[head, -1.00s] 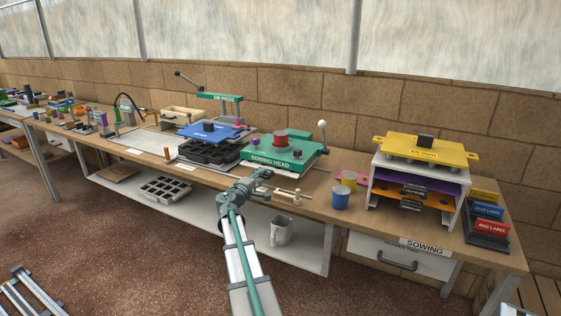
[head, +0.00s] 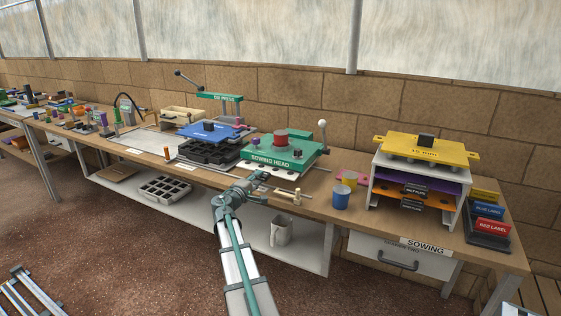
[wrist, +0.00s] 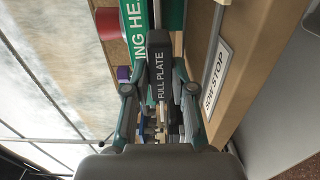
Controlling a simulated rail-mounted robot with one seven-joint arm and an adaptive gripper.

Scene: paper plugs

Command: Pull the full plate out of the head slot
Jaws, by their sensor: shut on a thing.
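The green sowing head (head: 283,155) stands on the bench in the head view, with a red round cap on top. In the wrist view its green label face (wrist: 137,25) is at the top. The full plate's black handle (wrist: 159,62), marked FULL PLATE, sticks out beside that face. My gripper (wrist: 159,82) is shut on this handle, one finger on each side. In the head view my gripper (head: 258,181) is at the front of the sowing head. The rest of the plate is hidden, so I cannot tell how far it sits in the slot.
A blue cup (head: 341,197) and a rack (head: 464,186) with a yellow top plate stand to the right. A black tray (head: 207,152) is to the left. Open floor lies in front.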

